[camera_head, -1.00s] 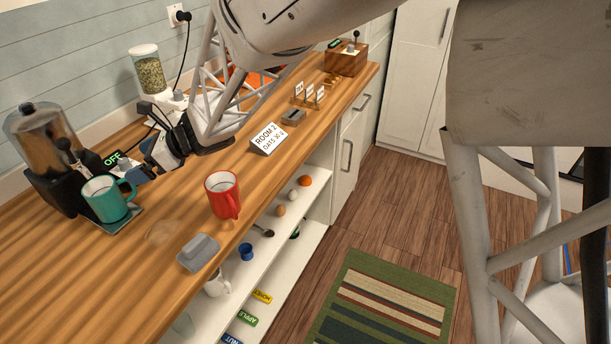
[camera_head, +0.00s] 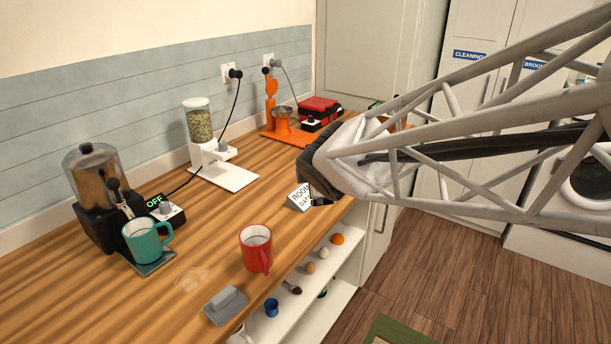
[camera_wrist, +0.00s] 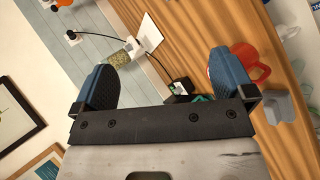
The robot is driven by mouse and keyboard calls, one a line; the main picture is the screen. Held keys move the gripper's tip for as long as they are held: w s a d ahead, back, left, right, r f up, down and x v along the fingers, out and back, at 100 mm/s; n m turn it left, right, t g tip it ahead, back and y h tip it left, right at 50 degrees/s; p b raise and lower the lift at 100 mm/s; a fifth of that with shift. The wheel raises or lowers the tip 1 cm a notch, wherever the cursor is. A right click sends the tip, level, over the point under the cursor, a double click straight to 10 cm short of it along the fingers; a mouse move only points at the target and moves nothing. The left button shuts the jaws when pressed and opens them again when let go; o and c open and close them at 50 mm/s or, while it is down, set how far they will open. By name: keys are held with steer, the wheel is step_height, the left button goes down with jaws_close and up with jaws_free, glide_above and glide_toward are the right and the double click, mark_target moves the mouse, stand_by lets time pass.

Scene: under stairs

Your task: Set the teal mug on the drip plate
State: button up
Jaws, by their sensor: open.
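The teal mug (camera_head: 147,240) stands upright on the dark drip plate (camera_head: 158,264) in front of the coffee machine (camera_head: 95,195). Its handle points right. In the wrist view a small bit of teal (camera_wrist: 202,98) shows at the edge of my gripper's palm; the rest is hidden. My gripper (camera_wrist: 163,62) is open, with its two blue fingers wide apart and nothing between them. In the head view my arm reaches in from the right, well away from the teal mug, and its fingers cannot be made out.
A red mug (camera_head: 256,249) stands to the right, with a grey lidded block (camera_head: 226,306) near the counter's front edge. A power box reading OFF (camera_head: 168,212) sits behind the teal mug. A grain dispenser (camera_head: 200,130) stands further back. Open counter lies between them.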

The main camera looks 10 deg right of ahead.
steer(key=s+d+f+m+g, duration=0.1)
steer(key=s+d+m+g, duration=0.1)
steer(key=s+m, duration=0.7)
steer(key=s+d+f+m+g, duration=0.2)
steer(key=s+m+g, duration=0.3)
steer(key=s+m, duration=0.4)
steer(key=s+d, duration=0.1)
steer(key=s, duration=0.4)
steer(key=shift+s+f+g, duration=0.3)
steer(key=shift+s, duration=0.1)
